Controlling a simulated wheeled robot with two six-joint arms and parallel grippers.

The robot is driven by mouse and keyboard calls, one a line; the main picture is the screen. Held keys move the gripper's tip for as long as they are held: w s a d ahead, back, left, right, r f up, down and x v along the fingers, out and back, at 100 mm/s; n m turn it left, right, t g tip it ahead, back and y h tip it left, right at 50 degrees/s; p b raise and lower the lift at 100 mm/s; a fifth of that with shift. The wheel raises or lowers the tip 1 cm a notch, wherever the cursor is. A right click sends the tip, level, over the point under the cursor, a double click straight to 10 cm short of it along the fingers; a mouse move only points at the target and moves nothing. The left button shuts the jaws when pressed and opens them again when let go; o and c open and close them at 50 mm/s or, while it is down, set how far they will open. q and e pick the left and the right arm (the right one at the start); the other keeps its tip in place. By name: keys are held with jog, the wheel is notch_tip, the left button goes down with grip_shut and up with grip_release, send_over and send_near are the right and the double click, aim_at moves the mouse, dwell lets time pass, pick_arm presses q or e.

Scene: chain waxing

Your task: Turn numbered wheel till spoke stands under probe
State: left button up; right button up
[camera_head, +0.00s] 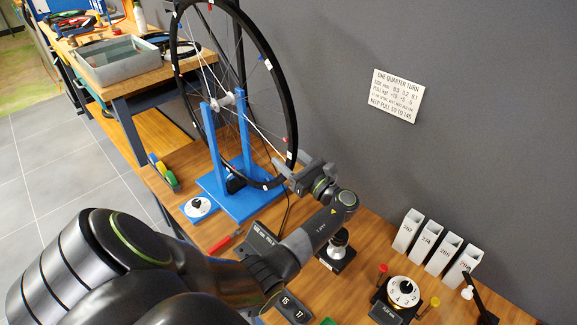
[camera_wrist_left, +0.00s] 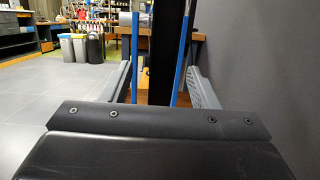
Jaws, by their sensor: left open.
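A large spoked wheel with a black rim (camera_head: 291,115) stands upright in a blue stand (camera_head: 246,158) on the wooden bench. Small white and coloured tags sit on its rim; any numbers on them are too small to read. Its spokes (camera_head: 258,130) are thin and pale. A small black part (camera_head: 235,183) sits low at the stand; I cannot tell whether it is the probe. My left gripper (camera_head: 288,174) is open at the lower right of the rim. In the left wrist view its grey fingers (camera_wrist_left: 160,88) stand either side of the black rim (camera_wrist_left: 166,50), apparently apart from it.
A round white dial (camera_head: 199,207) lies beside the stand. A numbered dial box (camera_head: 404,291) and several white upright boxes (camera_head: 408,230) stand at right. The grey wall (camera_head: 340,60) is close behind the wheel. A grey tub (camera_head: 118,60) stands on another bench.

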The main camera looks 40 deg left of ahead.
pick_arm(q)
jog(key=w+v, duration=0.1)
jog(key=v, duration=0.9)
jog(key=shift+s, duration=0.45)
